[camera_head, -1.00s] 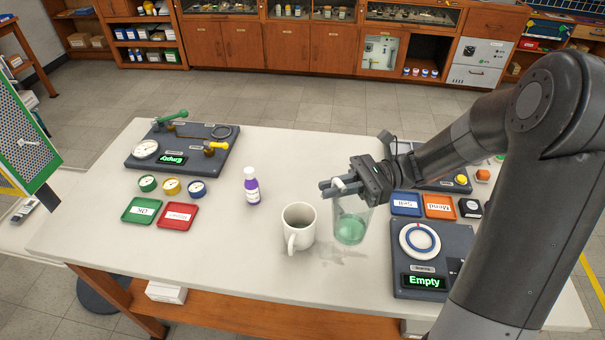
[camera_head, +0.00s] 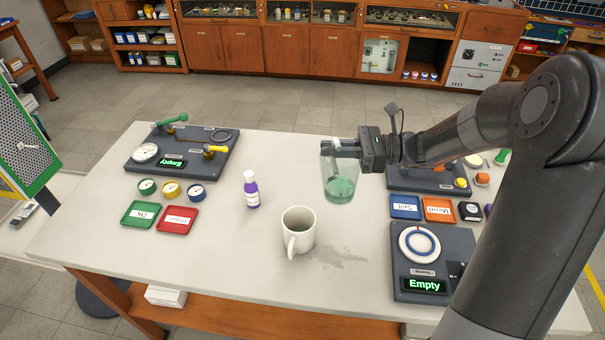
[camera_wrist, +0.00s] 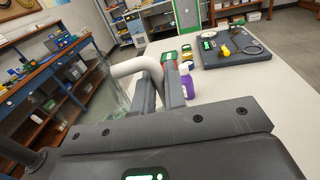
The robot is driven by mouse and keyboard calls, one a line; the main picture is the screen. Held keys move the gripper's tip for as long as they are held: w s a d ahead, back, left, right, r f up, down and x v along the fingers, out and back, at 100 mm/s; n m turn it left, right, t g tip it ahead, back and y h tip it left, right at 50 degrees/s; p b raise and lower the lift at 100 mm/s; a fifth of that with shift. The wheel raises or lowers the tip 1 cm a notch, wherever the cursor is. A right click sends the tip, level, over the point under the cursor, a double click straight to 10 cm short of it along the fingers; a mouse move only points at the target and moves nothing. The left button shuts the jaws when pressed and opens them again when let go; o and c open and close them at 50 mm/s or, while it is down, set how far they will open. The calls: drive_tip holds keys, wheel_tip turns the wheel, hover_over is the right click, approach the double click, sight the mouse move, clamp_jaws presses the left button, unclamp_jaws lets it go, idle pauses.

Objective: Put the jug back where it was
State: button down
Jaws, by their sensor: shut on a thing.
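The jug (camera_head: 340,186) is clear, with green liquid in its lower part.
A white mug (camera_head: 299,231) stands nearby, with a wet patch (camera_head: 340,256) to its right. A purple bottle (camera_head: 251,190) stands left of the jug. Blue and orange trays (camera_head: 405,207) and a scale marked Empty (camera_head: 421,245) lie to the right.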

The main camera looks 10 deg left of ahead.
drive_tip(key=w+d+m+t+h, duration=0.4)
drive_tip(key=w+m+t, duration=0.6)
drive_tip(key=w, duration=0.9)
drive_tip(key=shift+w+a+f+n+t+y, duration=0.3)
drive_tip(key=shift+a+f, duration=1.4)
drive_tip(key=shift+f, duration=0.95)
drive_tip(key=shift+w+a+f+n+t+y, duration=0.2)
drive_tip(key=shift+w+a+f+n, duration=0.25)
drive_tip(key=shift+a+f, duration=1.75)
drive_tip(key=shift+w+a+f+n+t+y, duration=0.3)
drive_tip(key=shift+a+f, duration=0.95)
drive_tip(key=shift+f, duration=1.8)
drive_tip(key=c, duration=1.5)
unclamp_jaws()
drive_tip(key=shift+f, duration=0.15)
